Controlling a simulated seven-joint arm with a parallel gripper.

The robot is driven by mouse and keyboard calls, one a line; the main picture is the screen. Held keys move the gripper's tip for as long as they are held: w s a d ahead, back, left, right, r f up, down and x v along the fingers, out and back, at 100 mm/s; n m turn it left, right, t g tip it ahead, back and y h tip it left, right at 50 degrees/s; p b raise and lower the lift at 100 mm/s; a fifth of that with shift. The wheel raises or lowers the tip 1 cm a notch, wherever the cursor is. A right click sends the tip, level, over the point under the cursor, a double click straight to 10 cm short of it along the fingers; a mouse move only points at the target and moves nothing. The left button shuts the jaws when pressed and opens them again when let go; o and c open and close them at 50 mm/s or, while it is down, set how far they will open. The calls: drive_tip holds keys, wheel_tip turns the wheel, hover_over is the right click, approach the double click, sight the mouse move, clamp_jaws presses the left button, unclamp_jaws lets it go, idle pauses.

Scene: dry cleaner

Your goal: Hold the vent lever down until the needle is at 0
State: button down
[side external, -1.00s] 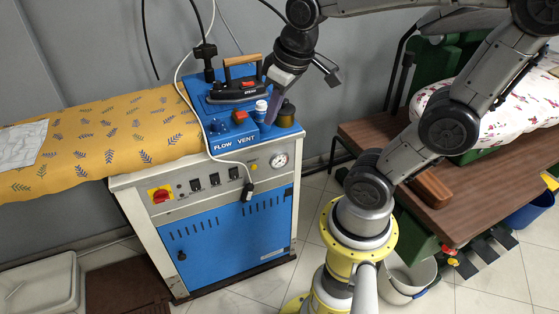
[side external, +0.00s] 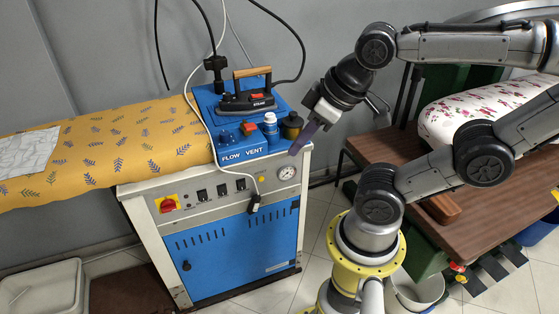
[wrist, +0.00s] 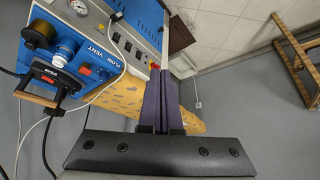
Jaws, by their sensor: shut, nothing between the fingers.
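The red vent lever (side external: 249,128) stands on the blue panel behind the VENT label and also shows in the wrist view (wrist: 85,69). The round gauge (side external: 287,172) is on the cabinet's white front; its needle is too small to read. The closed fingers (wrist: 161,77) also show in the wrist view.
A white-capped bottle (side external: 270,122) and a dark brass pot (side external: 291,125) stand between the lever and my gripper. The iron (side external: 247,101) sits behind them. A blue flow knob (side external: 226,137) is left of the lever. A white cable (side external: 207,120) crosses the panel's left side.

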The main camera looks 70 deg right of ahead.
drive_tip(key=w+d+r+n+g, duration=0.1)
drive_tip(key=w+d+r+n, duration=0.1)
drive_tip(key=w+r+n, duration=0.5)
drive_tip(key=n+g, duration=0.2)
drive_tip(key=g, duration=0.3)
hover_over(250, 126)
wheel_tip(250, 126, down, 6)
drive_tip(key=shift+f, duration=0.1)
wheel_tip(250, 126, down, 14)
drive_tip(key=shift+r, duration=0.1)
